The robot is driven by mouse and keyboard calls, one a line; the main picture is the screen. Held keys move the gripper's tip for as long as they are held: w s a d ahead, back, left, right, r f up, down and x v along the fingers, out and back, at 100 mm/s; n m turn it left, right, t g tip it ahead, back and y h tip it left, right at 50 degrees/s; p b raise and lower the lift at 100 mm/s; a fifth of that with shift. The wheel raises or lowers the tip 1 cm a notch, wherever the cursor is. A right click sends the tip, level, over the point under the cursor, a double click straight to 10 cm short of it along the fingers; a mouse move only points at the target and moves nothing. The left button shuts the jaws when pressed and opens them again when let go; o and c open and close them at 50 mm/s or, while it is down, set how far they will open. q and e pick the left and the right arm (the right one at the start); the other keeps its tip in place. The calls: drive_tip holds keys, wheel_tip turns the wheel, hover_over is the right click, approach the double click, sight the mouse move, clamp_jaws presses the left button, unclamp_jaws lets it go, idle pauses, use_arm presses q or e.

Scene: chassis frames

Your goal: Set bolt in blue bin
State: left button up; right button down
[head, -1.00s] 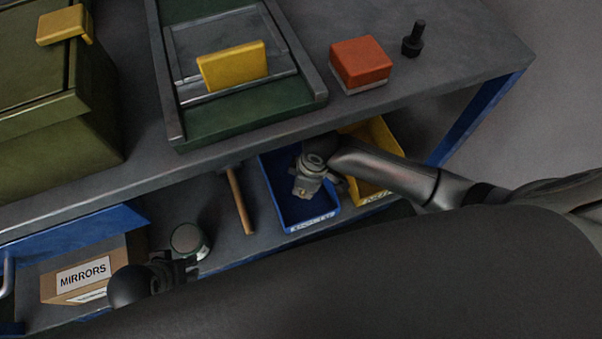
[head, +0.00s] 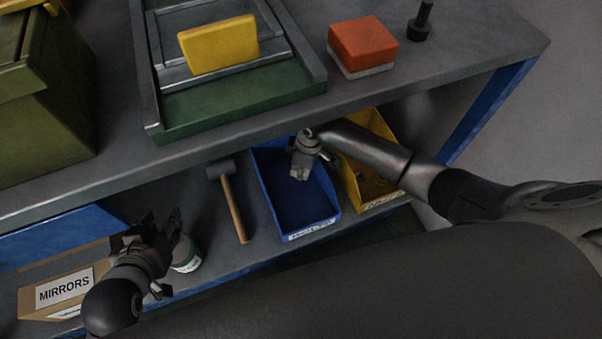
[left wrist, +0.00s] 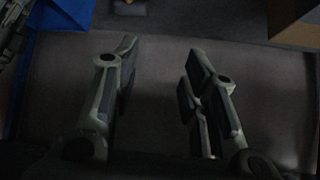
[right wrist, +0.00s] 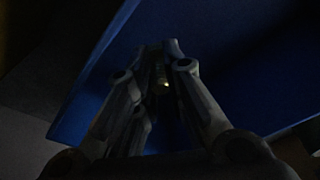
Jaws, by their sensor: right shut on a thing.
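The blue bin (head: 318,205) stands on the lower shelf with its label facing front; its inside looks empty in the head view. My right gripper (head: 299,175) points down over the back part of this bin. In the right wrist view, my right gripper (right wrist: 165,50) is shut on a small threaded bolt (right wrist: 160,73), dim and mostly hidden between the fingers, with the blue bin (right wrist: 235,75) beyond. My left gripper (head: 148,228) is near the cardboard box at lower left. In the left wrist view it (left wrist: 160,65) is open and empty.
A yellow bin (head: 372,185) stands right of the blue bin, a mallet (head: 231,200) left of it. A can (head: 187,257) and MIRRORS box (head: 65,290) are further left. The tabletop above holds a red-orange block (head: 363,42) and a dark upright bolt-like piece (head: 421,22).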

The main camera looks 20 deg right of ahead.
drive_tip(key=f, duration=0.1)
drive_tip(key=f+b, duration=0.2)
drive_tip(key=shift+w+f, duration=0.2)
drive_tip(key=shift+w, duration=0.05)
use_arm(q)
drive_tip(key=w+d+r+t+h, duration=0.1)
drive_tip(key=w+d+r+t, duration=0.1)
drive_tip(key=w+r+t, duration=0.3)
wheel_tip(320, 180, up, 3)
drive_tip(key=shift+w+d+f+t+h, duration=0.1)
drive_tip(key=shift+w+d+t+h, duration=0.2)
drive_tip(key=shift+w, duration=0.1)
use_arm(e)
drive_tip(key=shift+d, duration=0.1)
drive_tip(key=shift+f, duration=0.1)
drive_tip(key=shift+f, duration=0.1)
drive_tip(key=c, duration=1.5)
unclamp_jaws()
